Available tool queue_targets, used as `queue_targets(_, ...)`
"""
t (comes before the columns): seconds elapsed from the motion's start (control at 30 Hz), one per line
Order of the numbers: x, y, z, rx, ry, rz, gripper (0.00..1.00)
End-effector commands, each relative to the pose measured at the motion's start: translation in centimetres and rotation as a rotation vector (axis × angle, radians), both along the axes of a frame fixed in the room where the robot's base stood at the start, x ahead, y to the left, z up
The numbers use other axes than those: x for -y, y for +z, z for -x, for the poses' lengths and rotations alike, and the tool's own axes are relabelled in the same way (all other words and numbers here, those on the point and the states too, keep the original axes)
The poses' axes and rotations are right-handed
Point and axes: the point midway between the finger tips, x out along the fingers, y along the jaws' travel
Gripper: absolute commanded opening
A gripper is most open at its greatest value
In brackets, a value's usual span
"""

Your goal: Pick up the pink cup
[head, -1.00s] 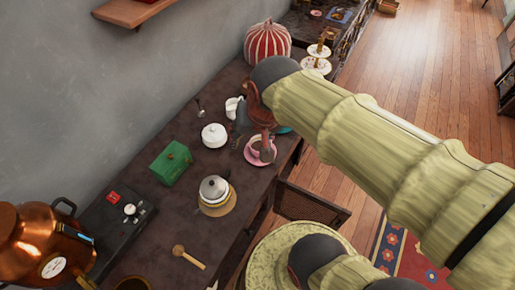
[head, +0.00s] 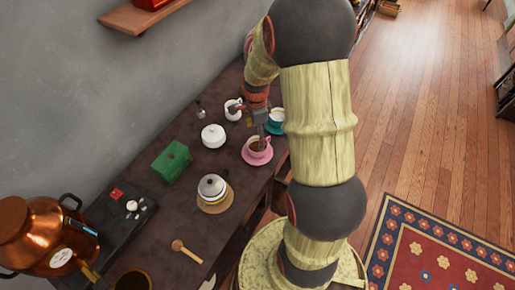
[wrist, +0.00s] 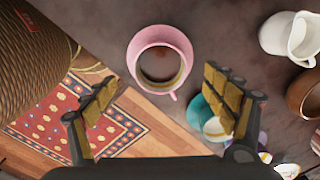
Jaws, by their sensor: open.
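The pink cup (head: 260,144) stands upright on a pink saucer (head: 249,158) near the right edge of the dark counter. In the wrist view the cup (wrist: 133,58) holds brown liquid, and its small handle points toward the bottom of the picture. My gripper (wrist: 161,84) is open, with one finger on each side below the cup and nothing between the pads. In the head view my gripper (head: 259,131) hangs just above the cup, partly covering it. Contact with the cup cannot be told.
A teal cup (head: 275,117) stands close behind the pink one. A woven basket (wrist: 35,60) shows at left in the wrist view.

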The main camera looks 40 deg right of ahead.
Motion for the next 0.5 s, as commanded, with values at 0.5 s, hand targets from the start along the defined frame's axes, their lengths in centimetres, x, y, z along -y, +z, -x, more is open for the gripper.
queue_targets(0.5, 0.3, -6.1, 0.2, -0.003, 0.005, -0.001, 0.85)
